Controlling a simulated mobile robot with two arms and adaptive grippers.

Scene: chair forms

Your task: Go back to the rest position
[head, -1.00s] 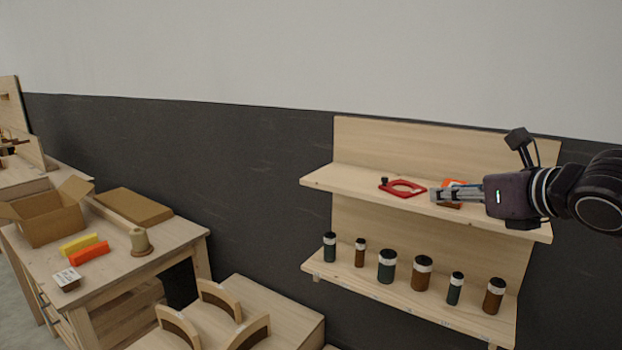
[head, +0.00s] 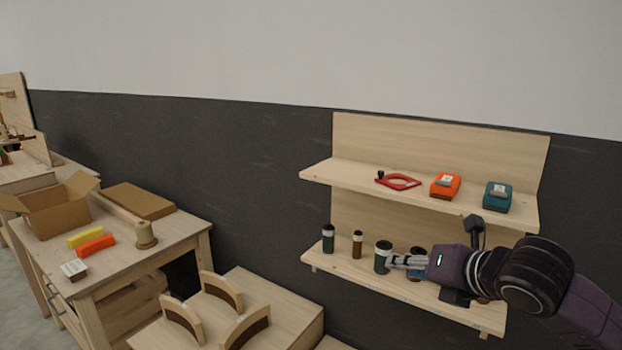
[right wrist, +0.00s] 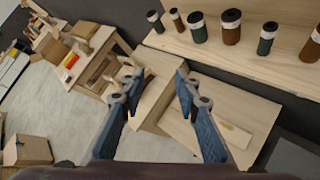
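My right gripper (head: 390,261) points left in front of the lower shelf in the head view, overlapping some of the bottles there. In the right wrist view its two blue fingers (right wrist: 156,82) stand apart with nothing between them, so it is open and empty. The bottles (right wrist: 231,26) on the shelf lie beyond the fingertips in that view. My left gripper is not in view.
A wooden wall shelf (head: 340,170) holds a red tool (head: 398,181), an orange box (head: 445,186) and a teal box (head: 497,197) above. Dark bottles (head: 328,238) stand below. A workbench (head: 180,230) with an open carton (head: 52,216) is at left.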

